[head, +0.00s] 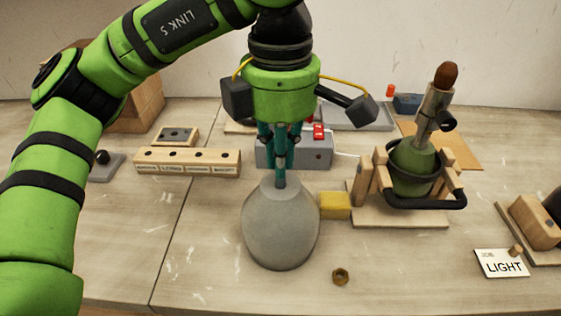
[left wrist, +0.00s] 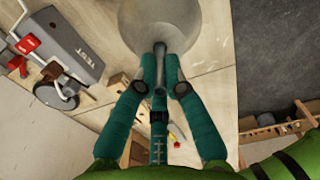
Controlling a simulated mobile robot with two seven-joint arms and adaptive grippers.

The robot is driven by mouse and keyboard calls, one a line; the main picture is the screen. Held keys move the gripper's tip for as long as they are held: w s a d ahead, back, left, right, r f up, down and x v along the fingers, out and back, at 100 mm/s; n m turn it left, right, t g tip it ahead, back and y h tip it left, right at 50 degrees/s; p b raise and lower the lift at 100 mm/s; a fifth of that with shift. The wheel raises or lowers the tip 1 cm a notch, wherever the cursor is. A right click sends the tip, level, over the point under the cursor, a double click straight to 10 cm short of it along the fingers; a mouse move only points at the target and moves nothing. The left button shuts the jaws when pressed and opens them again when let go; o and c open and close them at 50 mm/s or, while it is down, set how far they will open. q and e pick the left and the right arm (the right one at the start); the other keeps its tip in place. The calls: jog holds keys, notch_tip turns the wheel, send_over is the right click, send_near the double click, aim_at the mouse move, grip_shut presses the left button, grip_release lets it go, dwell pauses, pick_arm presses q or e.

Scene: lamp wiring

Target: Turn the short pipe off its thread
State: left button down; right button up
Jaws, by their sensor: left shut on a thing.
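A grey rounded lamp body (head: 280,230) stands on the table in the middle of the head view, its narrow neck upward. The thin short pipe (head: 281,182) rises from its top. My left gripper (head: 280,170) points straight down above the body, its teal fingers shut on the pipe. In the left wrist view, the pipe (left wrist: 160,52) runs between the fingers to the grey body (left wrist: 165,22). The pipe's thread is hidden, so I cannot tell how far it is screwed in. My right gripper is not in view.
A yellow block (head: 335,205) sits close right of the body; a nut (head: 341,276) lies in front. A green bottle-shaped lamp (head: 415,165) stands in a wooden cradle at right. A grey test box (head: 310,152) and a wooden holed rack (head: 188,161) stand behind.

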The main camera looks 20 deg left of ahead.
pick_arm(q)
jog(key=n, duration=0.3)
jog(key=shift+f, duration=0.1)
jog(key=shift+r, duration=0.25)
jog(key=shift+r+p, duration=0.55)
jog(key=shift+p, duration=0.05)
jog(key=shift+r+p, duration=2.9)
jog(key=shift+r, duration=0.3)
jog(key=shift+f, duration=0.1)
